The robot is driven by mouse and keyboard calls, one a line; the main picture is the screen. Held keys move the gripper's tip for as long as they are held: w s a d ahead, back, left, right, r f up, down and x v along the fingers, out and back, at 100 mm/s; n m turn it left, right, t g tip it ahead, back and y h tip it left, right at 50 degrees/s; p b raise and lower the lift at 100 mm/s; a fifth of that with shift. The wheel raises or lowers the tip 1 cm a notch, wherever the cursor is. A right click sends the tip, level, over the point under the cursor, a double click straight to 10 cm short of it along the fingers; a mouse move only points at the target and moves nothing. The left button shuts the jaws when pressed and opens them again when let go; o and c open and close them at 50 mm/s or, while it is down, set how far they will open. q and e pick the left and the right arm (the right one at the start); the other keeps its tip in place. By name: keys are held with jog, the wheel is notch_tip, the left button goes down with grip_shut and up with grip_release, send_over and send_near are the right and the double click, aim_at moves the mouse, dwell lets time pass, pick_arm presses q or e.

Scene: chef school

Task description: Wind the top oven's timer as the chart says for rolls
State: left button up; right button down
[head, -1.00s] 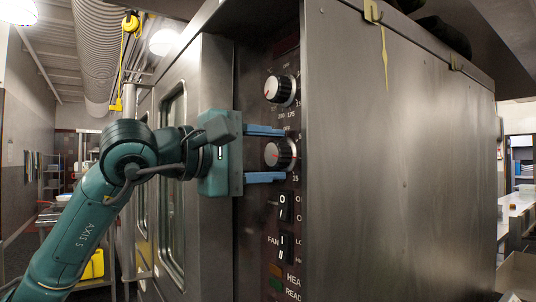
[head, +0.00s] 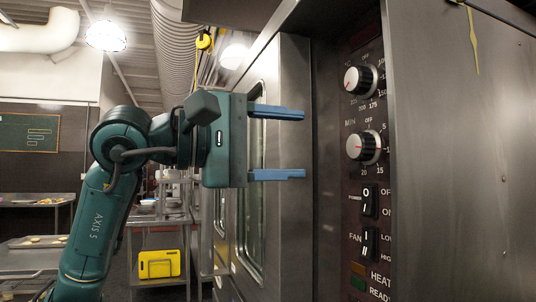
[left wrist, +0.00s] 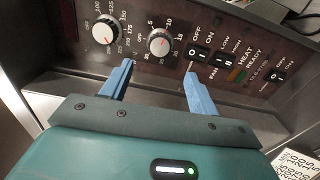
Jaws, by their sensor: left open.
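The timer knob (head: 366,147), silver-faced with a black skirt, sits under the label MIN on the dark oven panel (head: 350,210). It also shows in the left wrist view (left wrist: 159,42). Its exact setting is too small to read. A similar temperature knob (head: 362,80) is above it. My left gripper (head: 303,143) is open and empty, with its blue fingers left of the timer knob and apart from it. In the left wrist view the fingers (left wrist: 158,70) point toward the panel below the knobs. My right gripper is not seen.
Power and fan switches (head: 369,200) are below the timer knob. A steel side wall (head: 460,160) stands right of the panel, and an oven door (head: 262,180) is left. A green board (head: 28,133) hangs far left, its writing unreadable.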

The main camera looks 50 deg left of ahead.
pick_arm(q)
jog(key=shift+v, duration=1.25)
